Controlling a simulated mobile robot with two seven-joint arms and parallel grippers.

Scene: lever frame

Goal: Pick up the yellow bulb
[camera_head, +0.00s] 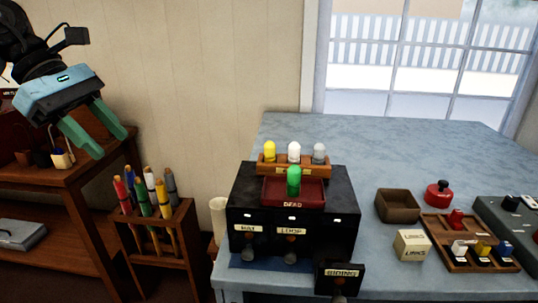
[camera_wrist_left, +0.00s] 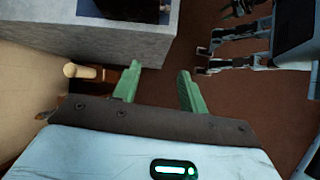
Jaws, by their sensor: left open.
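The yellow bulb (camera_head: 270,151) stands upright at the left end of a small wooden rack (camera_head: 295,169) on top of the black lever frame (camera_head: 246,195). A white bulb (camera_head: 294,152) and a grey bulb (camera_head: 319,153) stand beside it in the same rack. A green bulb (camera_head: 294,181) stands in front, in a dark red tray labelled DEAD (camera_head: 310,194). My left gripper (camera_head: 96,137) is open and empty at the upper left, well away from the bulbs. It also shows in the left wrist view (camera_wrist_left: 156,88), with green fingers apart and nothing between them. My right gripper is not in the head view.
The lever frame stands on a blue-grey table (camera_head: 390,140) by a window. To its right are a brown box (camera_head: 398,205), a red-knobbed object (camera_head: 438,194), a cream block (camera_head: 412,245) and a wooden tray (camera_head: 465,262). A rack of coloured flags (camera_head: 158,240) stands left of the table.

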